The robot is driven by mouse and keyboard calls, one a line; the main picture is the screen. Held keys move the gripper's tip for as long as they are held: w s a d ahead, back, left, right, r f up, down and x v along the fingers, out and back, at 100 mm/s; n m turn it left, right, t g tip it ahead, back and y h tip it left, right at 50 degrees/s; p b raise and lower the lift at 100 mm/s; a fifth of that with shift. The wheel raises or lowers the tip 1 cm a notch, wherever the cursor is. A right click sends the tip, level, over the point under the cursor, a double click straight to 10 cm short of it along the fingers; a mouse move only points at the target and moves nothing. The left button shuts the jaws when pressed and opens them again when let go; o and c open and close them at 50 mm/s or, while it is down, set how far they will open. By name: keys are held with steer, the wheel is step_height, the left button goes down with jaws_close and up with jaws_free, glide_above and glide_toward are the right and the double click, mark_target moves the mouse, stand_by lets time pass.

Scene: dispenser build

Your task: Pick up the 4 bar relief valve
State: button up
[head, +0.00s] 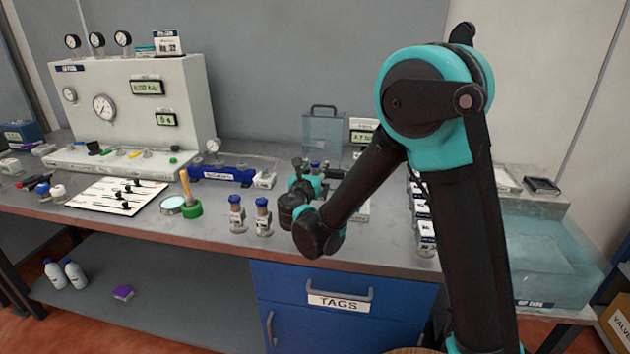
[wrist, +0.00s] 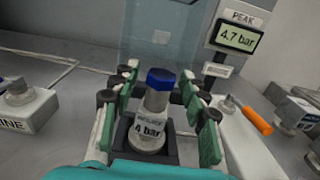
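The 4 bar relief valve (wrist: 149,130) is a pale metal body with a blue cap and a label reading "4 bar". It stands upright in a dark square seat (wrist: 173,153) in the wrist view. My gripper (wrist: 157,98) is open, with green-padded fingers on either side of the valve and visible gaps between them and the body. In the head view my gripper (head: 308,178) is low over the bench, and the valve there is mostly hidden behind it.
Two similar blue-capped valves (head: 237,214) (head: 263,216) stand left of my gripper. A clear shield (head: 322,134) is behind, beside a display (wrist: 237,38) reading peak 4.7 bar. A green-based wooden-handled tool (head: 192,208) stands further left.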

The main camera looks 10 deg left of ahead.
jaws_close()
stand_by(0.3)
